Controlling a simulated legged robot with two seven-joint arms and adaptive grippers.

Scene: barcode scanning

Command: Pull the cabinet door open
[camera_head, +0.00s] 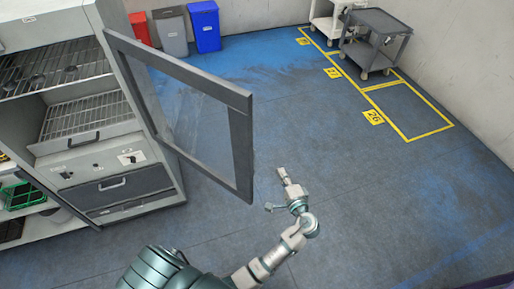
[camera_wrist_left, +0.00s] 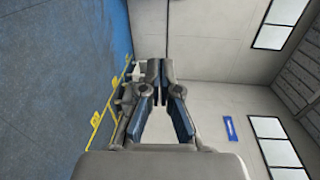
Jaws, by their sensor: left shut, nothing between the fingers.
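The cabinet (camera_head: 110,150) stands at the left in the head view. Its glass door (camera_head: 243,150), with a grey frame, is swung wide out from the front, so the wire racks inside show. My left gripper (camera_head: 281,172) is to the right of the door's free edge, apart from it. In the left wrist view my left gripper (camera_wrist_left: 158,68) has its fingertips together with nothing held. The door does not show in that view. My right gripper is not in view.
Red, grey and blue bins (camera_head: 205,26) stand by the back wall. A grey cart (camera_head: 375,40) stands at the back right near yellow floor markings (camera_head: 410,105). A green crate (camera_head: 20,196) is on a low shelf at the left. The floor right of my arm is clear.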

